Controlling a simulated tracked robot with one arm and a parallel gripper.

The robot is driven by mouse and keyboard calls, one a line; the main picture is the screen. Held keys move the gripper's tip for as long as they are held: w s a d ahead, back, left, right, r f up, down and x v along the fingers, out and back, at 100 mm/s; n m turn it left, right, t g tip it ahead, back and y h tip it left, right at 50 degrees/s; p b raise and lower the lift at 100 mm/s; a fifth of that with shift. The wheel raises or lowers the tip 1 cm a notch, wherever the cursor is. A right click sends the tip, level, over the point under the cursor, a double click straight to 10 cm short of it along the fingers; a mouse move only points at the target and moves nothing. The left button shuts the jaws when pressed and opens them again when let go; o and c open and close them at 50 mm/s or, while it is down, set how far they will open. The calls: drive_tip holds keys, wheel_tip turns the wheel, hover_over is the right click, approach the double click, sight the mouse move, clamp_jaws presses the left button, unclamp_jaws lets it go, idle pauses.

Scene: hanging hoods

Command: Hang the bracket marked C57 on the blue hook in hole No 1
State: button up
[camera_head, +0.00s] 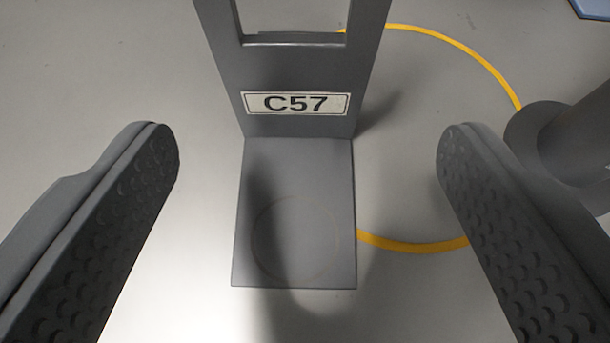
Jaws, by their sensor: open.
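The grey bracket marked C57 (235,65) stands upright on the light floor at the middle of the view. Its flat foot plate (300,210) lies toward me and the C57 label sits low on its upright. A rectangular opening shows above the label; the bracket's top is cut off by the frame. My gripper (300,155) is open, with one ridged finger on each side of the bracket and clear room between. Neither finger appears to touch it. The blue hook and hole No 1 are not in view.
A grey cylindrical object (575,140) stands at the right, close to my right finger. A yellow curved line (480,60) is marked on the floor behind the bracket. A blue edge (592,8) shows at the top right. The floor at left is clear.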

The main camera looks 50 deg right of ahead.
drive_tip(key=v, duration=0.7)
drive_tip(key=shift+a, duration=0.15)
drive_tip(key=w+a+r+n+t+y, duration=0.1)
drive_tip(key=w+a+r+t+y, duration=0.2)
drive_tip(key=r, duration=0.5)
drive_tip(key=w+a+r+t+y, duration=0.1)
drive_tip(key=w+a+r+t, duration=0.15)
drive_tip(key=w+r, duration=0.4)
drive_tip(key=s+a+r+n+t+y, duration=0.1)
drive_tip(key=a+r+n+y, duration=0.15)
drive_tip(key=r, duration=0.75)
drive_tip(key=s+a+r+n+t+y, duration=0.15)
drive_tip(key=a+r, duration=0.25)
drive_tip(key=r, duration=0.6)
drive_tip(key=s+a+r+n+y, duration=0.35)
drive_tip(key=s+r, duration=0.45)
drive_tip(key=r, duration=0.5)
drive_tip(key=s+d+r+n+h, duration=0.1)
drive_tip(key=s+d+r, duration=0.1)
drive_tip(key=s+r, duration=0.2)
drive_tip(key=s+d+r+n+h, duration=0.1)
drive_tip(key=s+r, duration=0.3)
drive_tip(key=s, duration=0.5)
drive_tip(key=shift+s+d+r, duration=0.3)
drive_tip(key=shift+s+d, duration=0.05)
drive_tip(key=shift+d, duration=0.25)
